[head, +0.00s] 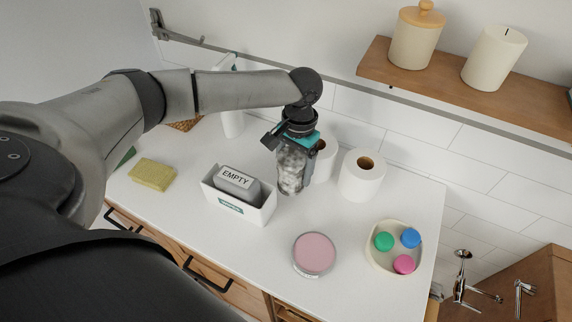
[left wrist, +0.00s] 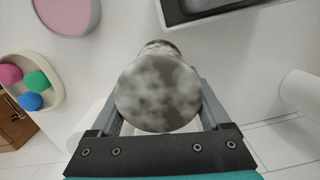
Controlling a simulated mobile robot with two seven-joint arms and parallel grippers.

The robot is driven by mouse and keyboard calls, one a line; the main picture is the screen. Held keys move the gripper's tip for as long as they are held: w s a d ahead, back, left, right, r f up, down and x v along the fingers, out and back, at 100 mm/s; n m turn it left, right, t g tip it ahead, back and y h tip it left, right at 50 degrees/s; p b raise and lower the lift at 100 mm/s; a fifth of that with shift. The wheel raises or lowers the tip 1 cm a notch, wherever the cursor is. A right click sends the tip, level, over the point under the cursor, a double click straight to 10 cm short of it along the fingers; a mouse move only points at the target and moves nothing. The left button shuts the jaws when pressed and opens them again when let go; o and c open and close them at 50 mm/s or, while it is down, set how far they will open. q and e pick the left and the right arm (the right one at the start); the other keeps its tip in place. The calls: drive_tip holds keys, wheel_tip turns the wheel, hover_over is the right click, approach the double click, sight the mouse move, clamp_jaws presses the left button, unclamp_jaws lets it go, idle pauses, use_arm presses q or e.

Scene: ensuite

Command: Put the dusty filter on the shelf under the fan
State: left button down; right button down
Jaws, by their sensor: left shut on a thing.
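The dusty filter (head: 290,165) is a cylinder mottled grey and white. My left gripper (head: 293,180) points down with its fingers on either side of the filter, shut on it, above the white counter. In the left wrist view the filter's round, blotchy end (left wrist: 158,92) faces the camera between the two fingers. I cannot tell whether its lower end touches the counter. A wooden shelf (head: 470,88) is on the wall at the upper right. No fan is in view, so I cannot tell whether this shelf is under one. My right gripper is not in view.
A white bin (head: 240,207) holding a grey thing labelled EMPTY (head: 238,182) stands just left of the filter. Paper rolls (head: 361,177) stand close on its right. A pink-topped tin (head: 314,254), a tray of coloured balls (head: 385,264) and a yellow sponge (head: 152,174) are on the counter.

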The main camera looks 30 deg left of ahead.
sight(294, 180)
use_arm(q)
drive_tip(key=shift+f, duration=2.25)
drive_tip(key=shift+f, duration=0.1)
unclamp_jaws()
